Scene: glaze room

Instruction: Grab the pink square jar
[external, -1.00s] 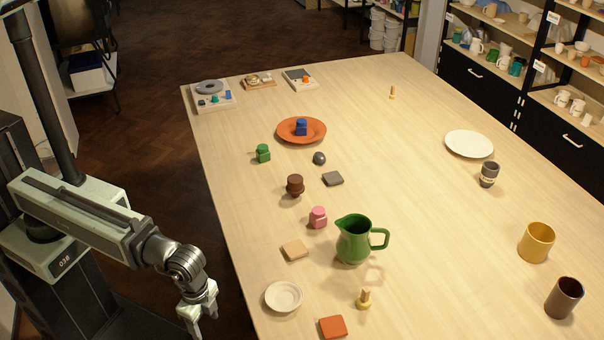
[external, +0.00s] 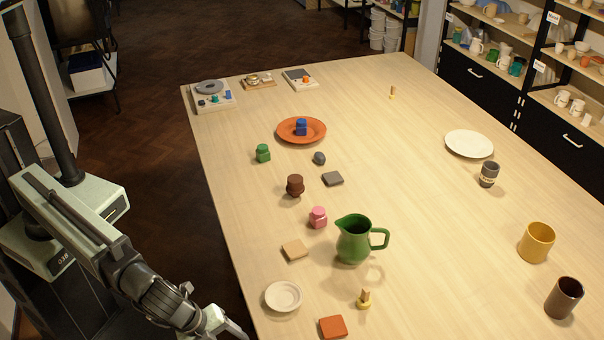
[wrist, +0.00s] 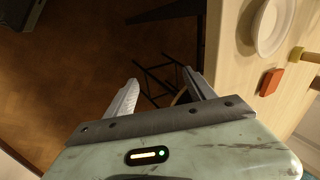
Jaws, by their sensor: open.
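The pink square jar (external: 318,217) stands upright on the light wooden table, left of the green pitcher (external: 354,239) and beyond the tan tile (external: 295,250). The jar does not show in the wrist view. My gripper (external: 240,330) is at the bottom of the external view, by the table's near left edge and well apart from the jar. In the wrist view my gripper (wrist: 158,90) has its two fingers spread, with nothing between them, over the dark floor beside the table.
A brown jar (external: 295,185) stands behind the pink jar. Bare table lies right of the pitcher.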

